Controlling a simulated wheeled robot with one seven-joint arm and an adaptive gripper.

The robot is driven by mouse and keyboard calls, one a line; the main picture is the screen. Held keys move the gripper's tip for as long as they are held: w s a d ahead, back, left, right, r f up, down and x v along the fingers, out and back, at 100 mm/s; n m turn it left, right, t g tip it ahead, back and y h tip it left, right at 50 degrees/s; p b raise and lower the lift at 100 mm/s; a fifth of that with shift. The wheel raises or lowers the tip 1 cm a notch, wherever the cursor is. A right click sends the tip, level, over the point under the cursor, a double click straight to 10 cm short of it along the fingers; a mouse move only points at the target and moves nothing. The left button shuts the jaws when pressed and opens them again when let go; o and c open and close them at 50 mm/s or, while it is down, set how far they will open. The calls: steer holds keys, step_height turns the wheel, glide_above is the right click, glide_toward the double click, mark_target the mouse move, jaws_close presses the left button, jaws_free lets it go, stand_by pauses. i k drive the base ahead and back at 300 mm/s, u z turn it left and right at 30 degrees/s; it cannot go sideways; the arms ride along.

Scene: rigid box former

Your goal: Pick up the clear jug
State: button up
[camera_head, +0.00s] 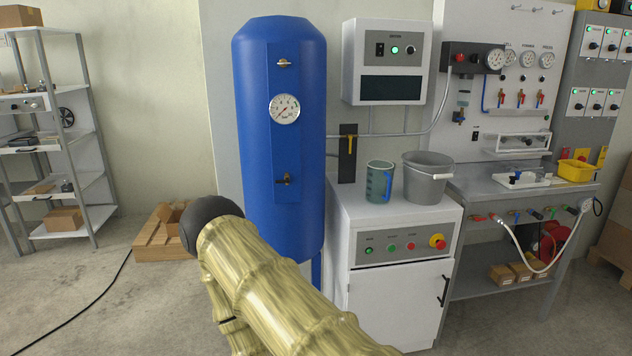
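The clear jug (380,182) is a see-through, blue-tinted measuring jug with a handle on its right side. It stands upright on top of the white cabinet (343,215), just left of a grey bucket. My arm, with a yellow-green ribbed surface and a dark rounded end, reaches up from the bottom of the view, left of and below the jug. My gripper cannot be made out, so its state is not shown. Nothing in view touches the jug except the cabinet top.
A grey bucket (428,178) stands close to the jug's right. A tall blue tank (281,140) stands to the left, and a control box (386,62) hangs above. A workbench (480,190) with a yellow tub (575,171) is at right. The floor at left is mostly clear.

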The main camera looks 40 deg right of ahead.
mark_target(381, 174)
steer(key=u, duration=0.15)
steer(key=i, duration=0.9)
steer(key=z, duration=0.65)
steer(key=i, duration=0.7)
steer(key=z, duration=0.85)
